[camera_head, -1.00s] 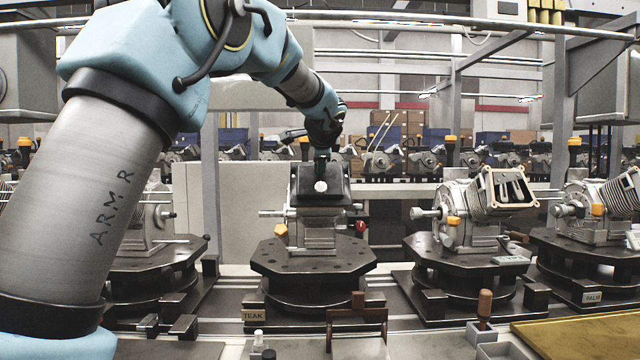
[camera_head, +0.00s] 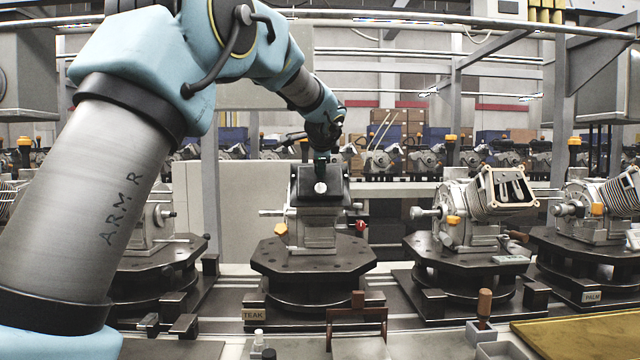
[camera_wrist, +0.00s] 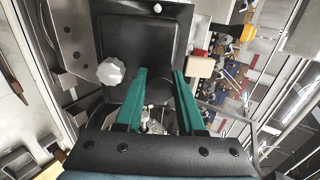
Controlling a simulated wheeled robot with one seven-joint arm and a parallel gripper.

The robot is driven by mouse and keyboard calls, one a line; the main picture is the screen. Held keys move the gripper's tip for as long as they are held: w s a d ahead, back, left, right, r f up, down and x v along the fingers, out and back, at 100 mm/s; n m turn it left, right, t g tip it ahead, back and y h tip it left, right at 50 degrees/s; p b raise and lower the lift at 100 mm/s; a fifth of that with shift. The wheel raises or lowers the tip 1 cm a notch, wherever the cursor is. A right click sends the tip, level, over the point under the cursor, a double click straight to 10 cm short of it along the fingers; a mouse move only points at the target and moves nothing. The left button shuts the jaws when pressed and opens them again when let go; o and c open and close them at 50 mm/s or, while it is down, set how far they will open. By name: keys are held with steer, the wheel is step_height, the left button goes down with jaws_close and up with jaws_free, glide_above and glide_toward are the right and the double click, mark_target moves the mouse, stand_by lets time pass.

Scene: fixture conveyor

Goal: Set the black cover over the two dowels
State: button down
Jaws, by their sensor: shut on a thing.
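The black cover (camera_head: 338,186) is at the top of the grey machine body (camera_head: 317,232) on the octagonal turntable with the TEAK label. A pale round knob sits on its near face. In the wrist view the cover (camera_wrist: 124,38) is a dark square plate with a raised rim. My gripper (camera_head: 320,160) is at the top of the cover and shut on it. In the wrist view its teal fingers (camera_wrist: 162,82) reach onto the cover's lower part. The two dowels are not visible. I cannot tell whether the cover is fully seated.
Another machine (camera_head: 475,215) with an open-topped housing stands to the right on its own turntable. A dark handled frame (camera_head: 357,325) and a brown-handled tool (camera_head: 485,305) are in front. A yellowish mat (camera_head: 580,335) lies at the lower right.

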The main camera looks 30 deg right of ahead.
steer(key=shift+w, duration=0.1)
stand_by(0.3)
steer(key=shift+c, duration=2.2)
jaws_free()
steer(key=shift+f, duration=0.1)
steer(key=b+v, duration=0.3)
steer(key=v, duration=0.8)
steer(key=w+a+f+n+g+y+p, duration=0.3)
steer(key=a+f+n, duration=0.6)
steer(key=a+f, duration=1.2)
steer(key=s+a+f+n+g+y, duration=0.1)
steer(key=s+a+f+n+g, duration=0.2)
steer(key=s+a+f+n, duration=0.3)
steer(key=s+a+f+n+g+p, duration=0.1)
steer(key=s+a+f+n+g, duration=0.2)
steer(key=s+a+f+n, duration=0.4)
steer(key=s+a+f, duration=0.1)
steer(key=s+a, duration=0.4)
steer(key=a, duration=0.3)
steer(key=shift+s+a+y, duration=0.2)
steer(key=shift+a+y, duration=0.1)
steer(key=shift+y, duration=0.1)
